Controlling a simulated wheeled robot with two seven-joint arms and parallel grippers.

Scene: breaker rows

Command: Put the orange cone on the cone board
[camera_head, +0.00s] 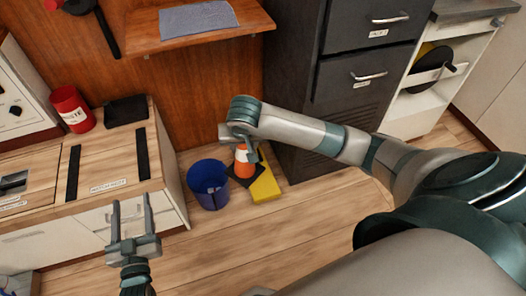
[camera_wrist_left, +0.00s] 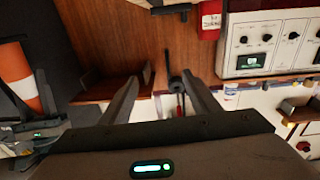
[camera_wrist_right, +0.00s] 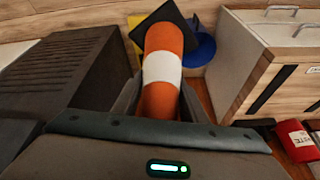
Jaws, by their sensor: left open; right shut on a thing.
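The orange cone (camera_head: 243,161) has a white band and a black square base. My right gripper (camera_head: 240,142) is shut on it from above, at its narrow end. In the right wrist view the cone (camera_wrist_right: 162,67) lies between the fingers with its base pointing away; it also shows at the left edge of the left wrist view (camera_wrist_left: 15,66). In the head view the base appears close to a flat yellow thing (camera_head: 266,187); I cannot tell whether they touch. I cannot surely identify the cone board. My left gripper (camera_head: 132,208) is open and empty in front of the cabinet.
A blue bucket (camera_head: 206,186) stands left of the cone. A wooden-topped cabinet (camera_head: 110,172) with a red canister (camera_head: 71,109) is at left. A dark drawer cabinet (camera_head: 345,75) stands behind my right arm. A wooden shelf (camera_head: 150,32) juts from the wall. The front floor is clear.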

